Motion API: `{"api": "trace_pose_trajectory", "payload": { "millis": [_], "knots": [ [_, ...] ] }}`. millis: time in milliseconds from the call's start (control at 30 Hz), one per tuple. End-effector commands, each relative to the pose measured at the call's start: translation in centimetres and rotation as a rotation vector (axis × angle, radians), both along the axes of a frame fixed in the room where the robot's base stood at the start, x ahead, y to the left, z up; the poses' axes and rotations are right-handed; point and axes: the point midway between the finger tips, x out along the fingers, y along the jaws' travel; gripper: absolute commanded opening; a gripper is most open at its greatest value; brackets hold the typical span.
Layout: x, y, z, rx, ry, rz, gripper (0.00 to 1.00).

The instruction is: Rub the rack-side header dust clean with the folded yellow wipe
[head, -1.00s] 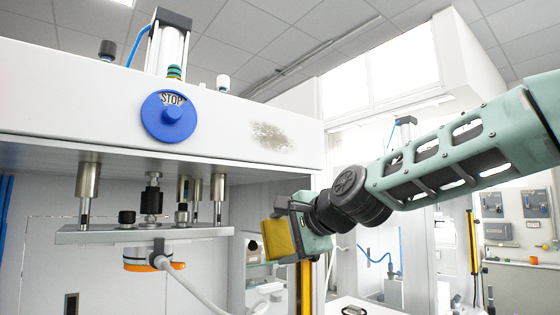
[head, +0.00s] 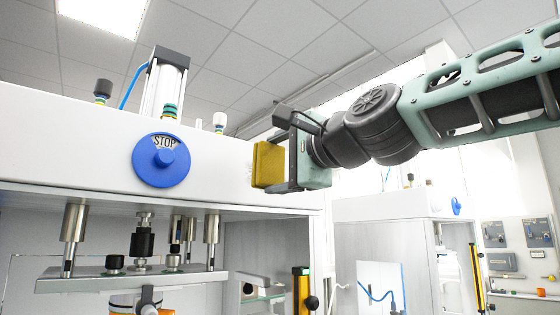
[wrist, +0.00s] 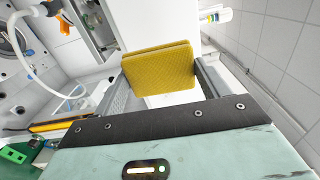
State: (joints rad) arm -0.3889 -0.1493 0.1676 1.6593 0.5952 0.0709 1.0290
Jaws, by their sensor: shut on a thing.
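My gripper (head: 286,164) is shut on the folded yellow wipe (head: 268,163) and holds it upright in front of the right part of the white press header (head: 75,140). In the wrist view the wipe (wrist: 158,67) sits between the two fingers, with the white header (wrist: 160,25) beyond it. The grey dust patch is not visible now; the wipe and gripper cover the area of the header where it showed earlier. I cannot tell whether the wipe touches the header face.
A blue STOP button (head: 163,160) sticks out of the header left of the wipe. A press plate (head: 130,280) on posts hangs below. A cylinder (head: 166,85) stands on top. A yellow-black bar (head: 302,290) is at the lower right.

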Motion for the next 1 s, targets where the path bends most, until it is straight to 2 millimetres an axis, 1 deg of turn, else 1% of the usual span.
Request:
{"api": "trace_pose_trajectory", "payload": {
  "millis": [300,500,667,1000],
  "knots": [
    [2.7,1.9,0.1,0.000,0.001,0.000,0.41],
    [3.9,2.7,0.0,-0.001,0.001,0.001,0.41],
    [4.3,2.9,0.0,0.000,0.000,0.001,0.41],
    [4.3,2.9,0.0,0.000,0.000,0.000,0.41]
  ]
}}
